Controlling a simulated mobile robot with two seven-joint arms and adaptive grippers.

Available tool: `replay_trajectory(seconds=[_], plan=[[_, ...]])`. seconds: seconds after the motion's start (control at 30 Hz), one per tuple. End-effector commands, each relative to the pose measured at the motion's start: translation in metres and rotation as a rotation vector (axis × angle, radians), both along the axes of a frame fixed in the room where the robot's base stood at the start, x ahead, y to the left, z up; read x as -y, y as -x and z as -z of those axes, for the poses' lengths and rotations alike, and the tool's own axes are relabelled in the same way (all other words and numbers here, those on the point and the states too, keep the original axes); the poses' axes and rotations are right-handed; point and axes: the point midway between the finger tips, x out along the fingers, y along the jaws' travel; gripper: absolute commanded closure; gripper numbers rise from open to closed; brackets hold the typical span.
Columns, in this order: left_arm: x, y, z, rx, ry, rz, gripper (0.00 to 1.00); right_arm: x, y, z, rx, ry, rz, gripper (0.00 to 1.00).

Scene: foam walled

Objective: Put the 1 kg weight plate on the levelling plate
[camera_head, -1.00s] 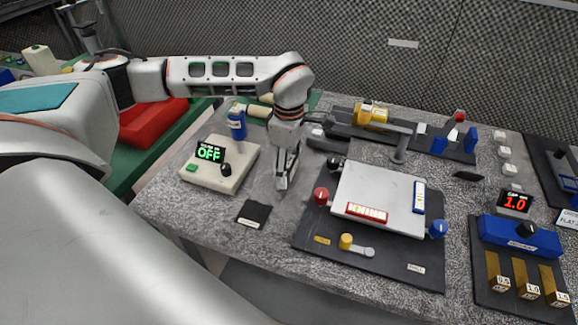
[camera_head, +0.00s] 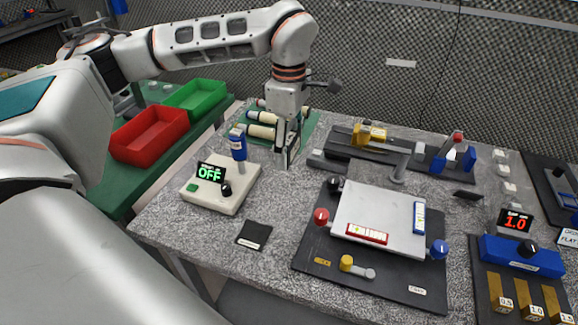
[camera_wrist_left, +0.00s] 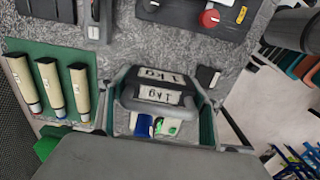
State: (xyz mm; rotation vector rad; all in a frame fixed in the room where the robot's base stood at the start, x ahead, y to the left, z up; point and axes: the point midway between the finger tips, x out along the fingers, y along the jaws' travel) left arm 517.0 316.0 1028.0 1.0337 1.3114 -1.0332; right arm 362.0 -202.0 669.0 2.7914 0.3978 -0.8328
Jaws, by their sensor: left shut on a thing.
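My left gripper (camera_head: 288,160) is over the back left of the granite table. In the left wrist view its fingers (camera_wrist_left: 160,105) are shut on the black 1 kg weight plate (camera_wrist_left: 158,78), which bears white "1 kg" labels. In the head view the weight plate (camera_head: 293,150) is mostly hidden by the fingers. The levelling plate (camera_head: 380,206) is a light grey square on a black base (camera_head: 325,246), to the right of and nearer than the gripper. Red and blue vials lie along its edges, with red, black and blue knobs around it. The weight plate is apart from it.
A control box reading OFF (camera_head: 222,188) and a blue bottle (camera_head: 238,146) stand left of the gripper. Cream cylinders (camera_head: 262,131) lie on a green mat behind. A yellow-topped rail device (camera_head: 368,136) stands behind the levelling plate. A black square (camera_head: 254,234) lies in front.

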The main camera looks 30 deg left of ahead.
Motion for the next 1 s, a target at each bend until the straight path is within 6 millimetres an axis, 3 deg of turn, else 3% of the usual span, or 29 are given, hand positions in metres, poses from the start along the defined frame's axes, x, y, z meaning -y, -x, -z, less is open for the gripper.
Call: replay_trajectory(seconds=[0.1,0.3,0.67,0.87,1.0], plan=[[0.001,-0.001,-0.028,0.007,0.002,0.0,0.93,0.0,0.0,-0.003,0.001,0.0,0.0,0.6],[0.001,-0.001,-0.054,0.005,0.001,0.0,0.93,0.0,-0.001,-0.005,0.002,0.0,0.001,0.6],[0.008,-0.004,-0.069,0.002,0.005,0.029,0.93,0.0,-0.002,-0.006,0.005,0.0,0.0,0.6],[0.049,-0.019,-0.078,-0.003,0.015,0.18,0.93,0.0,-0.001,0.0,0.003,0.0,0.0,0.6],[0.091,-0.031,-0.089,-0.006,0.021,0.337,0.93,0.0,0.0,0.005,0.001,0.0,-0.001,0.6]])
